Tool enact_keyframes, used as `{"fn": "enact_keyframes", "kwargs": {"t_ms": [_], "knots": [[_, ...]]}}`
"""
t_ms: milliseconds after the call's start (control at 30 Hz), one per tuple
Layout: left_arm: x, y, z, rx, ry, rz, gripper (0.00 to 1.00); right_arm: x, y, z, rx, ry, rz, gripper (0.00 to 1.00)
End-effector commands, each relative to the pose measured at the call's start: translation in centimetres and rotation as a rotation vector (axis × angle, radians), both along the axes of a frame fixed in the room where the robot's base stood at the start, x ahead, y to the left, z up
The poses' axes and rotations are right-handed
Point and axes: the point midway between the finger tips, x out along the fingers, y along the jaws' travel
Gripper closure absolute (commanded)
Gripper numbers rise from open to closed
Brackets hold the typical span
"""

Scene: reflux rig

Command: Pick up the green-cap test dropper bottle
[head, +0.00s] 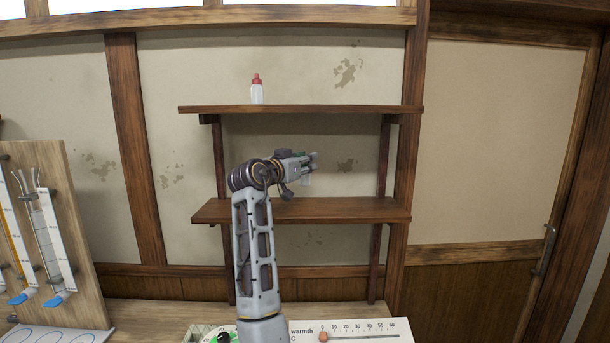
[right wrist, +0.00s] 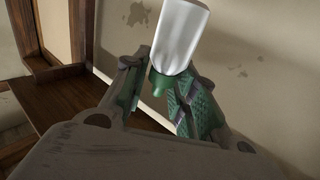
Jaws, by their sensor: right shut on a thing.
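The green-cap test dropper bottle (right wrist: 180,38) has a white body and a green cap (right wrist: 160,84). In the right wrist view its cap end is between the fingers of my right gripper (right wrist: 155,98), which is shut on it. In the head view my right gripper (head: 306,160) is between the two shelves, and the pale bottle body (head: 306,180) hangs below the fingers, seemingly a little above the lower shelf. The cap is hidden by the fingers there. My left gripper is not in view.
A red-cap white bottle (head: 257,91) stands on the upper shelf (head: 340,109), above my right gripper. The lower shelf (head: 360,210) looks bare. A rack with tubes (head: 75,200) stands at the left.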

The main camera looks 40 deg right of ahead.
Motion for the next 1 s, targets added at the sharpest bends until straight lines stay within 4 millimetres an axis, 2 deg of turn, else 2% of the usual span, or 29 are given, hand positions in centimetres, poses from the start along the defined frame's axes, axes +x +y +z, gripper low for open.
{"fn": "enact_keyframes", "kwargs": {"t_ms": [200, 400, 1000], "knots": [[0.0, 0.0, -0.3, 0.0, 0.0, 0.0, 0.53, 0.0, 0.0, 2.0, 0.001, -0.002, -0.001, 0.83], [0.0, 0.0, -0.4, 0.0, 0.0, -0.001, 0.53, 0.0, 0.0, 2.9, 0.0, 0.001, -0.001, 0.83], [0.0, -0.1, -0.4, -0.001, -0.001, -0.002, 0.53, 0.0, 0.0, 3.1, 0.0, 0.0, -0.001, 0.83]]}}
